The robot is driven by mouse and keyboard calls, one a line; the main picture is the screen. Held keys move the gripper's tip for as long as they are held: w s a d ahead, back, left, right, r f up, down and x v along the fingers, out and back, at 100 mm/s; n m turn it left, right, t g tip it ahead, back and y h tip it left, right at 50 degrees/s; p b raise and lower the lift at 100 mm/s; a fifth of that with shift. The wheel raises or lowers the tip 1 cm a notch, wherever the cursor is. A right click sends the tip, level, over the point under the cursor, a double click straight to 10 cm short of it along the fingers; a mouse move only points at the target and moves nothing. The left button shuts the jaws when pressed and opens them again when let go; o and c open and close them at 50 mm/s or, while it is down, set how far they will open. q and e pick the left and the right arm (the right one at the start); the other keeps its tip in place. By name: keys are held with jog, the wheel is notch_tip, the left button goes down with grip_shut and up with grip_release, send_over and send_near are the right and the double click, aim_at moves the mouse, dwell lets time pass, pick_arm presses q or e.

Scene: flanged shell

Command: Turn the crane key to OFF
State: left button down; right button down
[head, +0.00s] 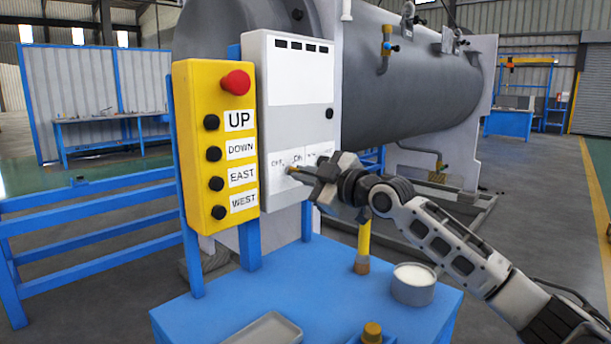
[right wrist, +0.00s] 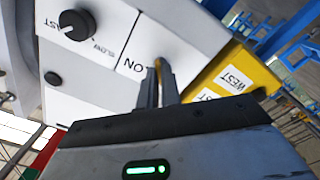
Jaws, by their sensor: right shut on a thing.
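The light grey control box (head: 300,110) stands upright, with OFF and ON labels low on its front. The crane key (head: 289,170) sits by these labels, small and mostly covered by my right gripper (head: 294,172). That gripper reaches in from the right and is shut on the key. In the right wrist view the fingers (right wrist: 160,82) point at the panel beside the ON label, with a brass-coloured bit of the key (right wrist: 158,64) between them. Which label the key points at cannot be told. My left gripper is not in view.
A yellow pendant box (head: 217,150) with a red button (head: 236,82) is close left of the control box. A black FAST/SLOW knob (right wrist: 76,25) is near the fingers.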

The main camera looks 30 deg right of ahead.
dwell(0.4)
jog(key=c, duration=1.6)
grip_release()
jog(key=shift+s, duration=0.1)
